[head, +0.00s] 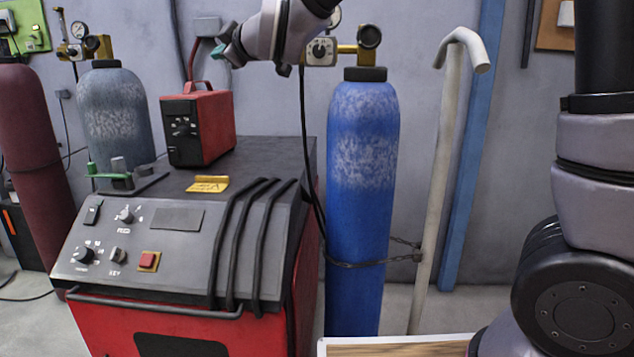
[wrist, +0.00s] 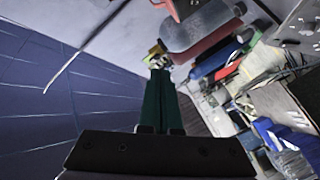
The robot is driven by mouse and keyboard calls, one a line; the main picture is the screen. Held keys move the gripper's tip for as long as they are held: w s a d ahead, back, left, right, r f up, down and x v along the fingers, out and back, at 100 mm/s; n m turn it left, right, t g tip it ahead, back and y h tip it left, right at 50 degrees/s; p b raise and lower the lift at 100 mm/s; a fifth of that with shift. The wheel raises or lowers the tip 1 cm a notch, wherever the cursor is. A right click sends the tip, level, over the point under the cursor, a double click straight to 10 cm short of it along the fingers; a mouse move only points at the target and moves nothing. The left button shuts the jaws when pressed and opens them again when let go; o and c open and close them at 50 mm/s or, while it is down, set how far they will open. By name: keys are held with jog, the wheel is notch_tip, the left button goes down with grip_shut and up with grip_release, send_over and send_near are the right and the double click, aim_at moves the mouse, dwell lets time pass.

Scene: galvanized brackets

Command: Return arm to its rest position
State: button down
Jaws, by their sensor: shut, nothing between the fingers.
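My gripper (head: 228,47) is at the top of the head view, raised in the air above the red box on the cabinet. Only its teal fingertips and part of the wrist show there; the rest of the arm's end runs out of the top edge. In the wrist view, the green fingers (wrist: 158,92) lie together and point up the picture, with nothing held between them. My arm's lower links stand at the right of the head view.
A red welding cabinet (head: 290,255) carries a red box (head: 203,125), a yellow tag (head: 208,184) and a small dark fixture (head: 122,180). A blue cylinder (head: 360,220), chained beside a pale bent pipe (head: 446,190), stands right of it. A wood-topped surface (head: 400,348) shows at the bottom.

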jog(key=d+f+m+g+h, duration=0.2)
jog(key=d+m+h, duration=0.55)
jog(key=d, duration=1.85)
jog(key=s+d+f+m+g, duration=0.1)
jog(key=s+d+f+m, duration=0.2)
jog(key=s+d+m, duration=0.1)
jog(key=s+d+f+m+g+h, duration=0.1)
jog(key=s+d+f+m, duration=0.2)
jog(key=s+d+m, duration=0.2)
jog(key=s+d+f+m+g, duration=0.1)
jog(key=s+d+f+m, duration=0.2)
jog(key=d, duration=0.7)
jog(key=s+m, duration=0.2)
jog(key=s, duration=0.2)
jog(key=shift+s+g+h, duration=0.15)
jog(key=shift+g+h, duration=0.2)
jog(key=shift+g, duration=0.05)
jog(key=shift+m, duration=0.25)
